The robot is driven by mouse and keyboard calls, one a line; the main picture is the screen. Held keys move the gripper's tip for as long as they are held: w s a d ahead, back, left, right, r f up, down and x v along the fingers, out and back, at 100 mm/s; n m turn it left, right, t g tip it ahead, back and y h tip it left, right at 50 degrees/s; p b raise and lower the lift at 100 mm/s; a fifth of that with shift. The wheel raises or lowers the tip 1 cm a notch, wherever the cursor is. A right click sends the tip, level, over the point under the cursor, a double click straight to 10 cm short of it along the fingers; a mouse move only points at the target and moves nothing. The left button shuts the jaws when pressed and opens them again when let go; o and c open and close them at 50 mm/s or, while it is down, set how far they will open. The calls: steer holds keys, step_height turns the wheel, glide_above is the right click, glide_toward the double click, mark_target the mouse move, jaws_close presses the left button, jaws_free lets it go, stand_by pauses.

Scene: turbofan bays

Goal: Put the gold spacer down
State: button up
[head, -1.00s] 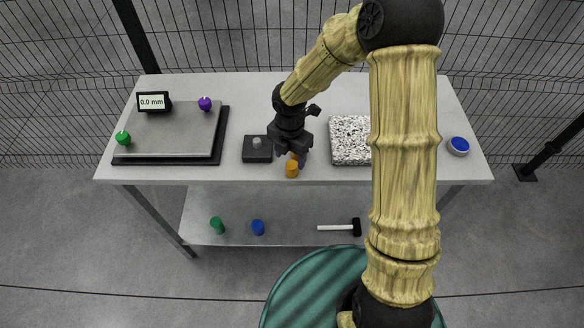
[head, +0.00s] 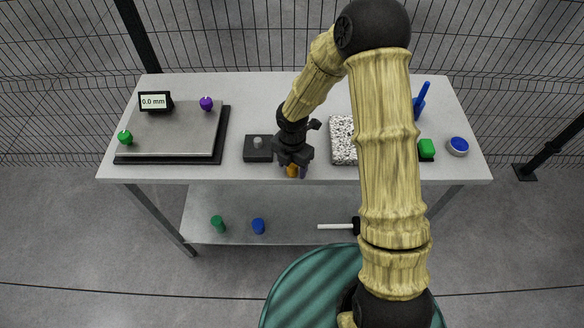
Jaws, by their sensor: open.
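The gold spacer (head: 292,171) is near the front edge of the grey bench, about mid-length. It looks to stand upright on the bench top, but its base and upper part are partly hidden by my gripper. My gripper (head: 297,168) points down right over the spacer, its fingers open at about the spacer's height. Whether a finger touches the spacer cannot be told from this view.
A black block with a grey knob (head: 258,148) sits just left of my gripper. A speckled block (head: 342,140) is to the right, partly behind my arm. A plate with a 0.0 mm display (head: 155,102) fills the left. A hammer (head: 336,226) lies on the lower shelf.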

jaws_close()
steer(key=shift+w, duration=0.1)
steer(key=shift+r, duration=0.1)
step_height(320, 180, up, 10)
steer(key=shift+f, duration=0.1)
stand_by(0.3)
stand_by(0.5)
